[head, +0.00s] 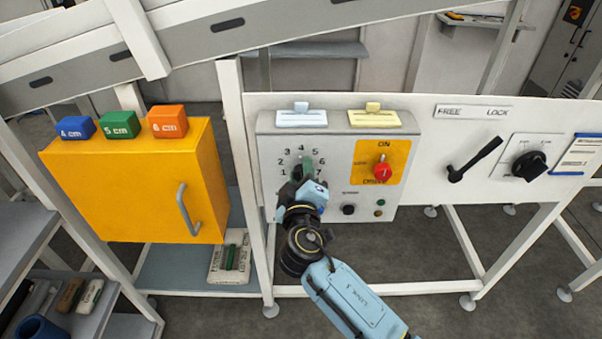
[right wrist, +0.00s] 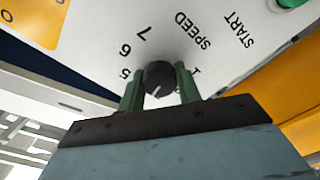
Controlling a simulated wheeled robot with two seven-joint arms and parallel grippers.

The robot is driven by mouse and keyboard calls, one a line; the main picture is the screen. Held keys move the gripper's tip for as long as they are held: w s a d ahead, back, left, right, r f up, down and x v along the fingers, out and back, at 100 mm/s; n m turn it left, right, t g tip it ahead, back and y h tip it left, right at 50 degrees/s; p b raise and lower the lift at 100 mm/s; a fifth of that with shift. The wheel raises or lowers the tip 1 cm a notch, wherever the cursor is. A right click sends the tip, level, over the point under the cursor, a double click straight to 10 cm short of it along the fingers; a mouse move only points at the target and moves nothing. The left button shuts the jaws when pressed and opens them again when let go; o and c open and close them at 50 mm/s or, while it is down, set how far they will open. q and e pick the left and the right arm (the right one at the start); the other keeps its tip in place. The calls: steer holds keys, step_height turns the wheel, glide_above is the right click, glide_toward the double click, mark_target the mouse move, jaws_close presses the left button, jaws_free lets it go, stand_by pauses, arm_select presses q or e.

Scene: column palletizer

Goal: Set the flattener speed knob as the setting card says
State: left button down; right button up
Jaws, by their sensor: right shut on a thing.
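The black speed knob (right wrist: 159,77) sits on the grey control box (head: 332,143). My right gripper (head: 303,171) is shut on it, and in the right wrist view its green fingers (right wrist: 159,84) stand on either side. A white pointer line shows on the knob's lower face.
A red knob (head: 382,170) on a yellow plate is right of the dial. A black lever (head: 475,160) and a black rotary switch (head: 528,165) are farther right. A yellow cabinet (head: 135,190) with coloured blocks on top stands at the left.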

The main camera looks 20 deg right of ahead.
steer(key=n+p, duration=0.1)
steer(key=n, duration=0.5)
steer(key=shift+n+p, duration=0.3)
steer(key=shift+p, duration=0.05)
stand_by(0.5)
steer(key=o, duration=1)
steer(key=shift+c, duration=0.2)
steer(key=b+v, duration=0.2)
steer(key=v, duration=1.1)
steer(key=shift+s+b, duration=0.2)
steer(key=shift+b, duration=0.1)
steer(key=shift+a, duration=0.1)
